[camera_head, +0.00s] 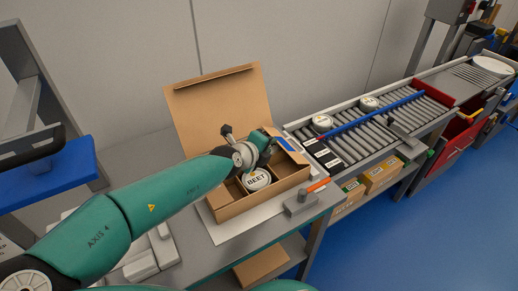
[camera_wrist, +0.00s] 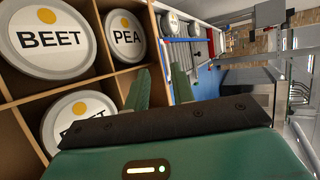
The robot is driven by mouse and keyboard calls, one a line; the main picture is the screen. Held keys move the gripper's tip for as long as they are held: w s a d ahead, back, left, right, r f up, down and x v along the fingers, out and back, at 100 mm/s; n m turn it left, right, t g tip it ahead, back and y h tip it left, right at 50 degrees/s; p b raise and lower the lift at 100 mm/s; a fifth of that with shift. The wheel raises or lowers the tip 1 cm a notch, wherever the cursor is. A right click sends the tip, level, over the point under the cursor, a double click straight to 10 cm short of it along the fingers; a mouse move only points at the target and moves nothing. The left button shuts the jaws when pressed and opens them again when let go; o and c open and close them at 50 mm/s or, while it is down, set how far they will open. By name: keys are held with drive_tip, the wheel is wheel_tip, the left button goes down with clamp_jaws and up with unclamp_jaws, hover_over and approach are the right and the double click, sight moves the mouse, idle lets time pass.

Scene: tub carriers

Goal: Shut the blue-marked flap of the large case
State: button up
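The large case (camera_head: 236,207) is an open cardboard box on the bench, with a tall back flap (camera_head: 222,103) standing up. A blue mark shows on the flap at its right side (camera_head: 287,146), which is raised or slopes outward; its exact angle is hard to tell. Inside are dividers and a BEET tub (camera_head: 257,179). The wrist view shows a BEET tub (camera_wrist: 48,38), a PEA tub (camera_wrist: 124,37) and another, partly hidden tub (camera_wrist: 77,117). My gripper (camera_head: 272,140) is over the case's right part. In the wrist view its green fingers (camera_wrist: 160,88) are apart, near the case wall; contact is unclear.
A roller conveyor (camera_head: 365,130) with a blue rail and two tubs runs off to the right. A grey block with an orange-tipped part (camera_head: 300,203) sits at the case's front right. Smaller cartons (camera_head: 380,173) are on a lower shelf. A blue tray (camera_head: 45,180) is at left.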

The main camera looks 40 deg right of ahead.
drive_tip(key=shift+v, duration=2.5)
